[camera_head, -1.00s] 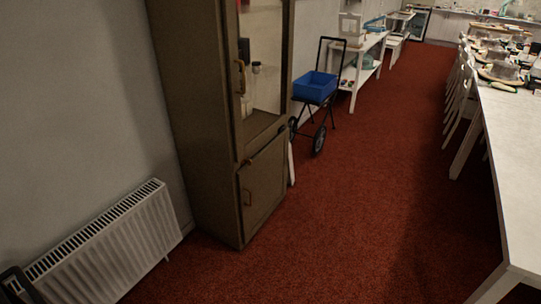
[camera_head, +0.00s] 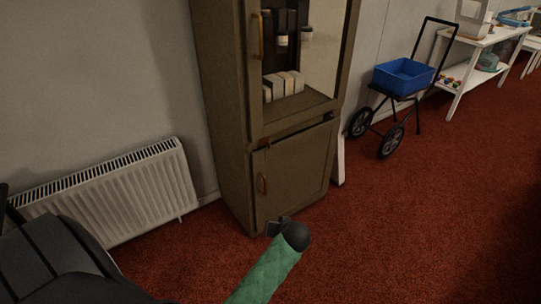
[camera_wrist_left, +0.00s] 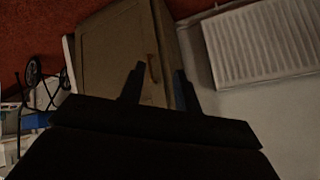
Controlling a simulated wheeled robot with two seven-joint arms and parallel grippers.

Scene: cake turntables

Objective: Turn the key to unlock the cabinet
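The tall brown cabinet (camera_head: 228,130) stands against the wall in the head view, with a glazed upper part and a shut lower door (camera_head: 300,170). A small brass-coloured piece (camera_head: 265,142) sits at the top left of the lower door; it is too small to tell whether it is the key. A brass handle (camera_head: 263,184) is below it. In the left wrist view my left gripper (camera_wrist_left: 160,68) is open and empty, its fingers pointing toward the lower door (camera_wrist_left: 112,48) with the handle (camera_wrist_left: 152,67) seen between them. My right gripper is out of view.
A white radiator (camera_head: 115,190) stands left of the cabinet. A green padded shape with a dark end (camera_head: 268,273) rises from below in front. A cart with a blue crate (camera_head: 403,76) stands to the right, before a white shelf table (camera_head: 470,60). Red carpet is clear at right.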

